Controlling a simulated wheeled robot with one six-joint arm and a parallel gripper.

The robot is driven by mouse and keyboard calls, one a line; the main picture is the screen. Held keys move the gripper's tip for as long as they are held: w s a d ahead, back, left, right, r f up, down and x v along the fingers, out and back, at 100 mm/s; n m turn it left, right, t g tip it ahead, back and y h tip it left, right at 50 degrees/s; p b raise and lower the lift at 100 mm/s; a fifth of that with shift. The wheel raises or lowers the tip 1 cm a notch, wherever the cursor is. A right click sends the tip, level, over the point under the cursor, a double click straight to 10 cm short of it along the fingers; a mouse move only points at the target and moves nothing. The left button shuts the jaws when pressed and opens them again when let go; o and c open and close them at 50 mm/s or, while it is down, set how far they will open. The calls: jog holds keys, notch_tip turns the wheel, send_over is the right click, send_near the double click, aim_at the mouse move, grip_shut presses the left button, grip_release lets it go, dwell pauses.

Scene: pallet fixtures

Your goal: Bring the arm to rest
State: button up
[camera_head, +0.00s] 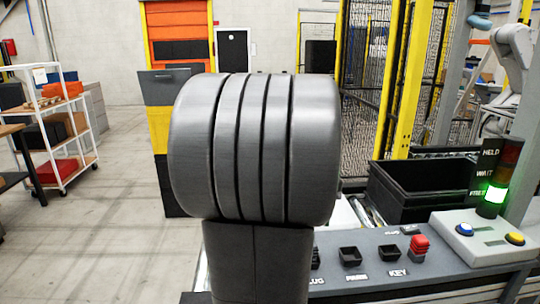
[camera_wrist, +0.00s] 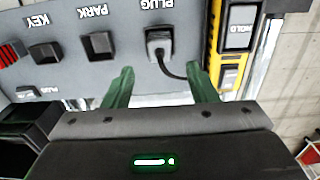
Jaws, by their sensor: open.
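My gripper (camera_wrist: 158,70) shows in the wrist view with its two green fingers apart and nothing between them that I can see held. Its fingers point at the grey fixture panel (camera_wrist: 70,75). A dark plug with a cable (camera_wrist: 158,40) sits in the panel position labelled PLUG, just beyond the fingertips; the cable runs toward the right finger. Whether it touches that finger I cannot tell. In the head view my grey arm fills the middle and hides my gripper and the panel's left part.
The panel (camera_head: 375,270) has PARK and KEY sockets and a red block (camera_head: 419,246). To its right are a button box (camera_head: 485,238) and a signal tower (camera_head: 493,180) lit green. A black crate (camera_head: 420,205) stands behind. A shelf cart (camera_head: 75,165) stands left on open floor.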

notch_tip(320, 180, down, 9)
jog(key=shift+r, duration=2.15)
